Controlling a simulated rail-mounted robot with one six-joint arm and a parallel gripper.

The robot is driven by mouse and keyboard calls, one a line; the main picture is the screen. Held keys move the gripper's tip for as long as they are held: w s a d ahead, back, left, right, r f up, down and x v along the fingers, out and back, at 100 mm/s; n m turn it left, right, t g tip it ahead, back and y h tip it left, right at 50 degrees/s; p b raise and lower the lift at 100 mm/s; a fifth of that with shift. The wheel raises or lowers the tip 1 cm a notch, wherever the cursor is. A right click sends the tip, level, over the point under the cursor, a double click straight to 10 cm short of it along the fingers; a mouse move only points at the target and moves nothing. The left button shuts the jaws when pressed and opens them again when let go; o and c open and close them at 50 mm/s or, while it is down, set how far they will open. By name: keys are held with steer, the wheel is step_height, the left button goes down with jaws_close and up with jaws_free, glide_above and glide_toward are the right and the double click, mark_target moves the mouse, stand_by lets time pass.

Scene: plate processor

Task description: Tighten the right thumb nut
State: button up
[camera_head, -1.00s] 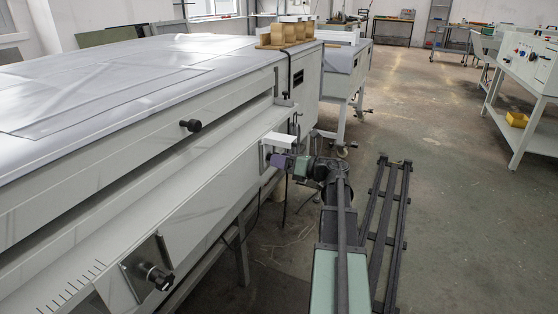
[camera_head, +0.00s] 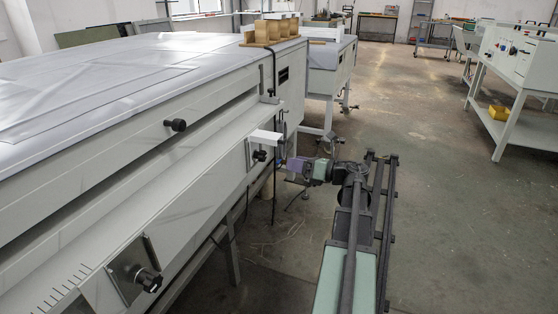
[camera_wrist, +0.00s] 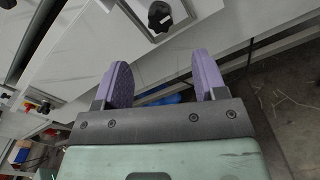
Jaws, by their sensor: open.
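The right thumb nut (camera_head: 260,155) is a black knob on a small plate on the machine's front, below a white bracket. The wrist view shows a black knob on a plate (camera_wrist: 160,16) at the top, beyond my fingertips; I take it to be the same nut. My gripper (camera_head: 290,163) is just to the right of the nut, with a small gap between them. In the wrist view its two purple fingers (camera_wrist: 160,64) are spread apart with nothing between them. Another black thumb nut (camera_head: 149,281) sits on a metal plate nearer the camera.
The long pale machine (camera_head: 100,150) fills the left side. A white bracket (camera_head: 265,137) juts out just above the right nut. The floor to the right is clear up to a white bench (camera_head: 510,125) with a yellow bin (camera_head: 499,113).

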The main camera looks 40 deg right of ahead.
mark_target(267, 157)
steer(key=x, duration=1)
steer(key=shift+w+a, duration=0.2)
steer(key=shift+w, duration=0.05)
steer(key=shift+c, duration=0.2)
steer(key=c, duration=0.9)
steer(key=m, duration=0.3)
steer(key=o, duration=0.9)
steer(key=shift+o, duration=0.2)
